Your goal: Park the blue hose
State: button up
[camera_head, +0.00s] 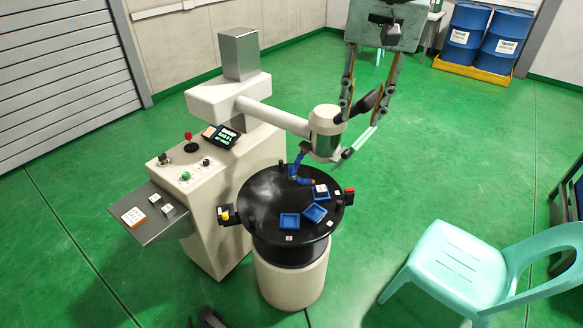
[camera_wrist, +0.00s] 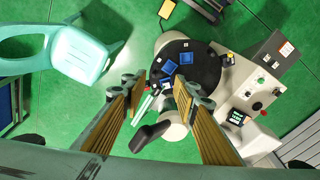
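The blue hose (camera_head: 297,172) is a short, bent, segmented piece below the machine's white head (camera_head: 325,132), over the far side of the black round table (camera_head: 262,215). Its free end points right, close to a small white-topped block (camera_head: 321,190). My gripper (camera_head: 362,115) hangs high above the table, behind and beside the white head, well apart from the hose. Its two long fingers point down and stand apart with nothing between them. In the wrist view my gripper (camera_wrist: 157,88) is also open, and the hose is too small and partly covered to make out clearly.
Two blue square trays (camera_head: 290,221) (camera_head: 314,213) lie on the round table. A dark lever-like handle (camera_head: 366,102) juts from the white head near my fingers. A control cabinet (camera_head: 215,180) stands left, a turquoise chair (camera_head: 458,262) right. Blue drums (camera_head: 466,35) stand far back.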

jog(key=w+a+f+m+g+p, duration=0.1)
jog(key=w+a+f, duration=0.3)
jog(key=w, duration=0.3)
jog(key=w+a+f, duration=0.3)
jog(key=w+f, duration=0.2)
jog(key=w, duration=0.1)
jog(key=m+g+p, duration=0.1)
send_over(292, 166)
notch_tip(292, 166, down, 15)
jog(key=shift+w+a+r, duration=0.1)
jog(key=shift+w+r, duration=0.05)
jog(key=shift+f, duration=6.85)
jog(key=shift+m, duration=0.3)
grip_shut()
